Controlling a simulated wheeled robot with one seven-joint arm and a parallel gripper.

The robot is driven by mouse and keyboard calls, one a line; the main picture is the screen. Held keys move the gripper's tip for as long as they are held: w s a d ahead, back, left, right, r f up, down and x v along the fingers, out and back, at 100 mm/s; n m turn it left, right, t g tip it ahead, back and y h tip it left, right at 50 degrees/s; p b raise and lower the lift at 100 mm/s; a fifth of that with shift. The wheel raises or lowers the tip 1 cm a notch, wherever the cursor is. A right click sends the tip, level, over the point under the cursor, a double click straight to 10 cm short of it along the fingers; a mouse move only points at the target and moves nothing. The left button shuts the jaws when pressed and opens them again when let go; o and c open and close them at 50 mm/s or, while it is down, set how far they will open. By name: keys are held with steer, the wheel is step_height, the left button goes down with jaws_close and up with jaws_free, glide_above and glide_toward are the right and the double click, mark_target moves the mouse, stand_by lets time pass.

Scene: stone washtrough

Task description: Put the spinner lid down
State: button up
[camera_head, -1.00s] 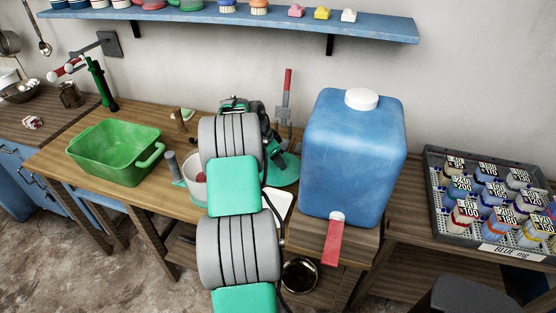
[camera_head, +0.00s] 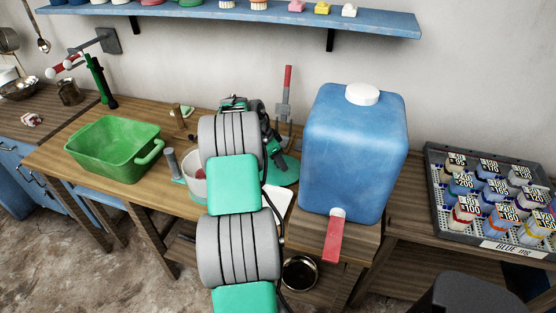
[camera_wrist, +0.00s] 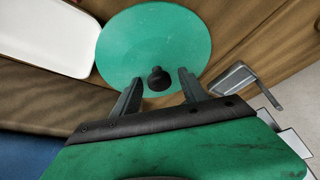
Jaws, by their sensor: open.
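The spinner lid (camera_wrist: 150,35) is a flat green disc with a black knob, lying on the wooden counter in the wrist view. In the head view its green edge (camera_head: 290,172) shows to the right of my arm, which hides part of it. My gripper (camera_wrist: 160,82) is open, with a finger on each side of the black knob and visible gaps between. In the head view my gripper (camera_head: 274,152) is low over the lid. A pale bowl (camera_head: 193,172) with a green base stands left of my arm, partly hidden.
A large blue canister (camera_head: 352,150) with a red tap stands close on the right. A red-tipped grey lever (camera_head: 286,95) rises behind the lid. A white flat thing (camera_wrist: 50,35) lies beside it. A green basin (camera_head: 112,150) stands left; a bottle crate (camera_head: 440,225) is far right.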

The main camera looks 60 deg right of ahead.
steer(key=v, duration=1.3)
steer(key=w+a+r+n+t, duration=0.25)
steer(key=w+a+n, duration=0.35)
steer(key=a, duration=0.6)
steer(key=w+a+r+n+t, duration=0.1)
steer(key=w+a+r+n, duration=0.35)
steer(key=a, duration=0.65)
steer(key=s+a+f+n+t+y, duration=0.1)
steer(key=s+a+f+n, duration=0.2)
steer(key=a+n, duration=0.4)
steer(key=s+a+f+n+t+y, duration=0.1)
steer(key=s+a+n, duration=0.3)
steer(key=a, duration=1.8)
steer(key=f+n+y, duration=0.1)
steer(key=n, duration=0.3)
steer(key=shift+s+a+f+y, duration=0.25)
steer(key=shift+a+f+y, duration=0.05)
steer(key=shift+a+f, duration=0.1)
steer(key=shift+t, duration=0.25)
